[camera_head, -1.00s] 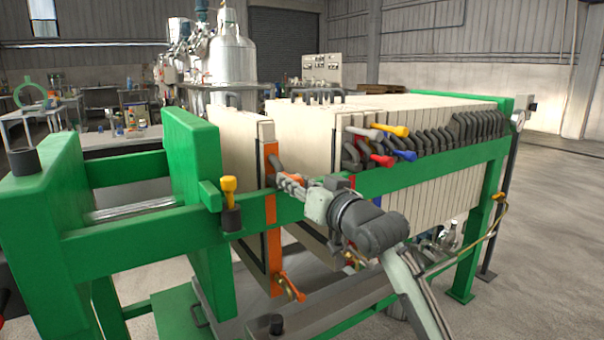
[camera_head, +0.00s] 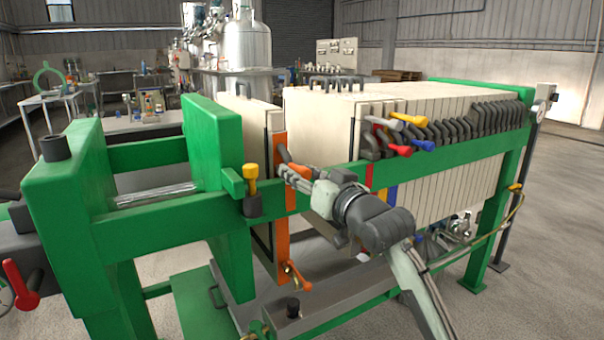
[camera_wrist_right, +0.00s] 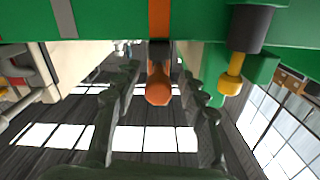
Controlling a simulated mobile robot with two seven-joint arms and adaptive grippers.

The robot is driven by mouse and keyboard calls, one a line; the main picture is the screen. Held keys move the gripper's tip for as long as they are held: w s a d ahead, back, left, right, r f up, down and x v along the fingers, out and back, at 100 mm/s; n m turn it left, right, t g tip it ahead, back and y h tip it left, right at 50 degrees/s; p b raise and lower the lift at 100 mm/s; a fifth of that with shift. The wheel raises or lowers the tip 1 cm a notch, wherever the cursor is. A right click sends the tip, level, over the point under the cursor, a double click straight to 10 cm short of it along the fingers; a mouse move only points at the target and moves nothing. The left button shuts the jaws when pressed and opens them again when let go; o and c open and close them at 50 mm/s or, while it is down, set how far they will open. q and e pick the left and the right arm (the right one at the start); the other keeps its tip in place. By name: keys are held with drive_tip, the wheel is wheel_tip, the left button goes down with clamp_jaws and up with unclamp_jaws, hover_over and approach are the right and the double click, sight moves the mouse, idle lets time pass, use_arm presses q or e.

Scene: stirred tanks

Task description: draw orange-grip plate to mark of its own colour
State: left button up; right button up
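The orange-grip plate (camera_head: 251,112) is a pale upright plate with an orange edge strip, standing apart from the plate pack. Its orange grip (camera_wrist_right: 158,88) shows in the right wrist view between my right gripper's fingers (camera_wrist_right: 159,80), with gaps on both sides. An orange mark (camera_wrist_right: 159,18) crosses the green rail and lines up with the grip there. In the head view the mark (camera_head: 291,200) sits close beside the plate's edge strip. My right gripper (camera_head: 294,177) is open around the grip, partly hidden by its own links. My left gripper is not visible.
The green pressing plate (camera_head: 218,190) stands left of the orange-grip plate. A yellow-topped post (camera_head: 251,180) stands on the rail (camera_head: 330,183). The plate pack (camera_head: 320,125) is to the right, with yellow, red and blue grips. A gap separates it from the orange-grip plate.

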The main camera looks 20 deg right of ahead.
drive_tip(key=s, duration=0.7)
drive_tip(key=shift+s+d, duration=0.25)
drive_tip(key=shift+d, duration=0.1)
